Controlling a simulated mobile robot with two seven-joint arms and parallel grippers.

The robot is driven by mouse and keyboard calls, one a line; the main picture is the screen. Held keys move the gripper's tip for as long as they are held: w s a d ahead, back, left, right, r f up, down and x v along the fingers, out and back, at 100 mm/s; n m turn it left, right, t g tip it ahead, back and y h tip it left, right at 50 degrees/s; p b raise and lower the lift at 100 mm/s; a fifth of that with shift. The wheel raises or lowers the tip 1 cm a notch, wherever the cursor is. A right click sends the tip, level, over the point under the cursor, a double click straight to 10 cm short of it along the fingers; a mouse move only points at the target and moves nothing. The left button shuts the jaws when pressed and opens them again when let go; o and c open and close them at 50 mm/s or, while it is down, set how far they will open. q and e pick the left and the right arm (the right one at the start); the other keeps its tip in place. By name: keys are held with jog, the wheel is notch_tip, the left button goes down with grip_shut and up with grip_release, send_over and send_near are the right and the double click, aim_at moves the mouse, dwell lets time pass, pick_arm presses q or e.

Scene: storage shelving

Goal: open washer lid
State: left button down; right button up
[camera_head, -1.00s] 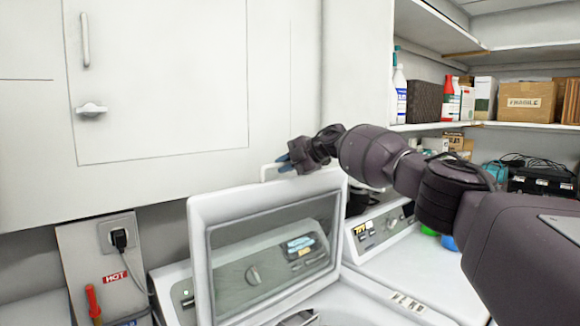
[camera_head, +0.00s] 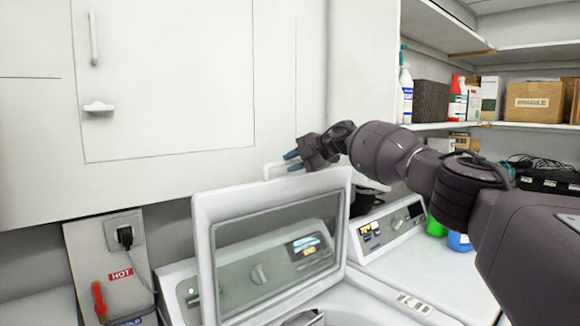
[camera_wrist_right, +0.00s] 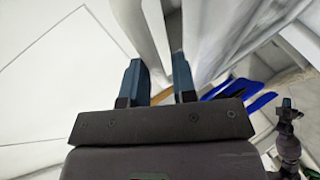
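The washer lid (camera_head: 204,250), a white frame with a clear window, stands raised and near upright over the washer's opening. The washer's control panel (camera_head: 180,283) with a knob and display shows behind and through the window. My right gripper (camera_head: 291,160) is at the lid's top edge, near its right corner, with blue fingertips pointing left. In the right wrist view its two blue fingers (camera_wrist_right: 160,82) are apart, with pale surfaces beyond them. I cannot tell whether they touch the lid.
A white wall cabinet (camera_head: 165,85) hangs close behind the lid and gripper. A second appliance (camera_head: 390,225) stands to the right, with green and blue containers on it. Shelves at right hold bottles and a cardboard box (camera_head: 534,102). A plug and red-handled tool are at left.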

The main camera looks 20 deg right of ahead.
pick_arm(q)
jog(key=shift+w+d+f+b, duration=0.1)
jog(key=shift+w+f+b, duration=0.45)
jog(key=shift+b, duration=0.7)
pick_arm(e)
jog(key=v, duration=0.9)
jog(key=shift+s+d, duration=0.2)
jog(key=shift+s, duration=0.05)
jog(key=shift+r, duration=0.1)
